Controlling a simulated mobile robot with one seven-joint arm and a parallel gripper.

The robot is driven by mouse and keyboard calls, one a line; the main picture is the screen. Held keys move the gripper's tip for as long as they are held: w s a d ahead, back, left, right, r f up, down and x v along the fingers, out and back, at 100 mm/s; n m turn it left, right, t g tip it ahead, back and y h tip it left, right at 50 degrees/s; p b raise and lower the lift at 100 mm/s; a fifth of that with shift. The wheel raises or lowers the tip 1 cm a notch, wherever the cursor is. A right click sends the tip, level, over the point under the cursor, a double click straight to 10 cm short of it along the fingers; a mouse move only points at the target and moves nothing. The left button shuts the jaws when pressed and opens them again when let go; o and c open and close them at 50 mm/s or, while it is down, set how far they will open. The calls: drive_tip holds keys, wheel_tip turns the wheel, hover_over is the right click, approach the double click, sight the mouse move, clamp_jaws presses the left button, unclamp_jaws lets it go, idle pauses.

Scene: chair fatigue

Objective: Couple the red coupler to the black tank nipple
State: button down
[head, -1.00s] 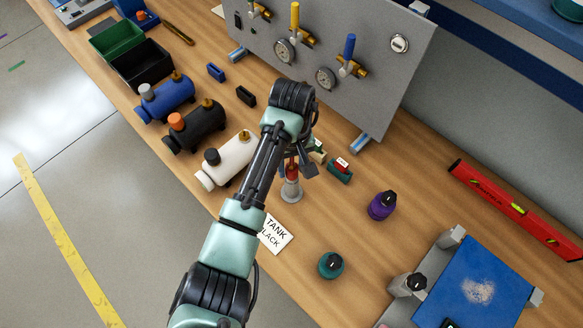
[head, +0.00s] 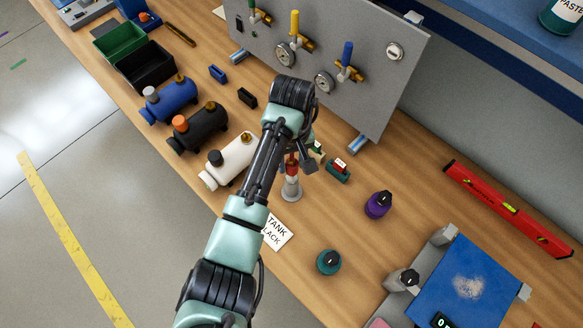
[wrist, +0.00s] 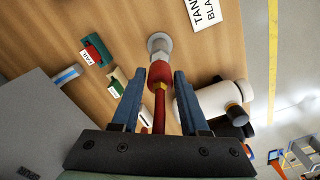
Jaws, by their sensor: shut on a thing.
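The red coupler (wrist: 160,74) is upright at the grey stand (wrist: 158,43), with a brass fitting and red hose on its near end. In the head view the red coupler (head: 291,168) shows just beside my arm, above the stand (head: 291,190). My gripper (wrist: 156,82) is shut on the red coupler, one blue finger on each side. The black tank (head: 198,131) lies between the blue and white tanks, with an orange cap. Its nipple (head: 211,106) is the small brass fitting on top. My arm hides much of the gripper in the head view.
The white tank (head: 231,160) lies between my arm and the black tank; the blue tank (head: 168,102) lies beyond. A "TANK BLACK" card (head: 277,233) lies near the stand. A grey gauge panel (head: 330,50) rises behind. Small labelled holders (head: 338,171) sit right of the stand.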

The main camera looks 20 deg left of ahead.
sight(292, 159)
drive_tip(key=shift+r, duration=0.1)
drive_tip(key=shift+r+p, duration=1.9)
drive_tip(key=shift+p, duration=0.25)
